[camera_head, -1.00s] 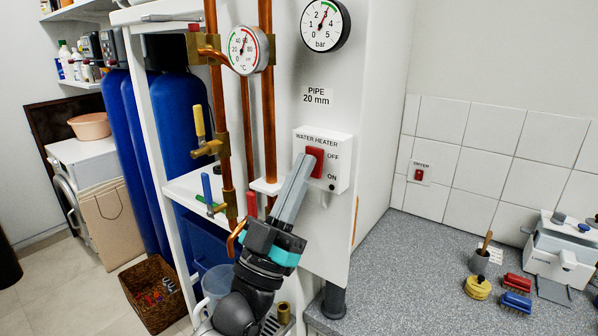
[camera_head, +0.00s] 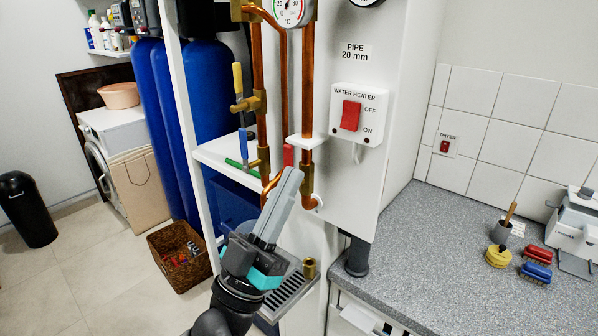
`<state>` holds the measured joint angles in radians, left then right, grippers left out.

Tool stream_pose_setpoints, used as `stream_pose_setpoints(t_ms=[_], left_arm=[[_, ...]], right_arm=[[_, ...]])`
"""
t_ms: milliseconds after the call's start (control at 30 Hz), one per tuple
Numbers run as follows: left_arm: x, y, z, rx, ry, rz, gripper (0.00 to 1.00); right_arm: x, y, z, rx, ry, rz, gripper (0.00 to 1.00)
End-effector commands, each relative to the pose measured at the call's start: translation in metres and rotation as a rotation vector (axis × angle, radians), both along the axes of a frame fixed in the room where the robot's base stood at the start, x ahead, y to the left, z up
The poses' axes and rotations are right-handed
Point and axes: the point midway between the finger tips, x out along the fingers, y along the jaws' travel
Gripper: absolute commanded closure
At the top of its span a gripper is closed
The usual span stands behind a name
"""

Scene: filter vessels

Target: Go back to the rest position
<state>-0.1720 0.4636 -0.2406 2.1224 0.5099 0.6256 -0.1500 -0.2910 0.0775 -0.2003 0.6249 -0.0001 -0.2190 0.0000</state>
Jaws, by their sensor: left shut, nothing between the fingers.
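My left gripper (camera_head: 288,188) is shut and empty, its grey fingers pointing up in front of the lower copper pipes (camera_head: 306,110). It stands below and left of the white water heater switch box (camera_head: 361,97), clear of it. The red rocker switch (camera_head: 351,115) on that box shows uncovered, with OFF marked above and ON below. My right gripper is not in view.
A yellow-handled valve (camera_head: 238,78) and a blue-handled valve (camera_head: 243,143) sit on the pipes left of the box. The grey counter (camera_head: 430,245) at right holds brushes and a yellow round item (camera_head: 498,256). A wicker basket (camera_head: 181,257) stands on the floor.

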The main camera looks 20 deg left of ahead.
Motion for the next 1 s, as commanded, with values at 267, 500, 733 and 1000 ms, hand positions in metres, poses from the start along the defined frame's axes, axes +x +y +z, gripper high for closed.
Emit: stream_pose_setpoints(t_ms=[267,500,733,1000], left_arm=[[-0.004,0.001,-0.002,0.001,-0.002,0.0,1.0],[-0.003,0.001,-0.002,0.0,-0.001,0.001,1.0],[0.002,-0.006,-0.012,0.027,0.059,-0.005,1.0],[0.022,-0.039,-0.079,0.191,0.426,-0.022,1.0]], right_arm=[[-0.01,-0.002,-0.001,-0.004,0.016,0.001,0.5],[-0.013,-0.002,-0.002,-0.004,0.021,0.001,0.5],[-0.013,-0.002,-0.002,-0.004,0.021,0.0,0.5],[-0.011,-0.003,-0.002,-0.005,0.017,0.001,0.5]])
